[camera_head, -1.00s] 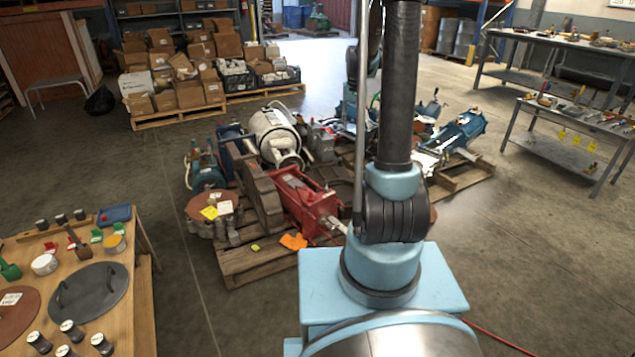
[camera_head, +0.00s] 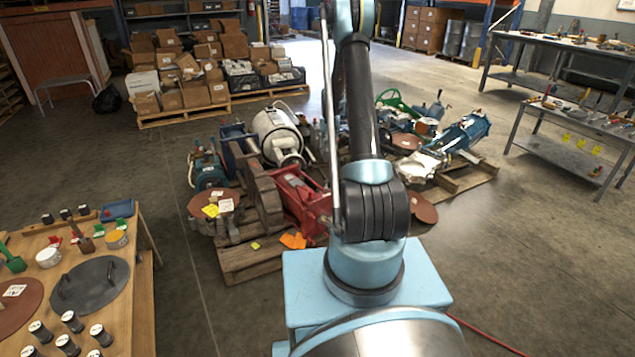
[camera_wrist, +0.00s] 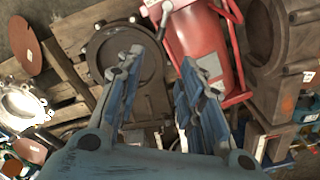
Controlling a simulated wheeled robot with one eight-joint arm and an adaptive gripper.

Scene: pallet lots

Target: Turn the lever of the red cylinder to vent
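The red cylinder (camera_wrist: 202,45) lies in a red tube frame, just beyond and to the right of my fingertips in the wrist view. A dark lever (camera_wrist: 164,22) with a pale end sits at its upper left. I cannot read which setting it points to. My gripper (camera_wrist: 163,62) is open and empty, its two blue fingers spread apart over a dark round casting. The right finger overlaps the lower edge of the cylinder in the picture; contact cannot be told. In the head view the red frame (camera_head: 300,198) lies on the pallet, partly behind my arm, and my gripper is hidden.
Brown cast housings (camera_wrist: 276,60) stand close on the right in the wrist view. A rust-coloured disc (camera_wrist: 25,45) and a silver casting (camera_wrist: 22,105) lie left. A wooden bench (camera_head: 125,285) stands at front left. Open floor (camera_head: 520,260) lies to the right.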

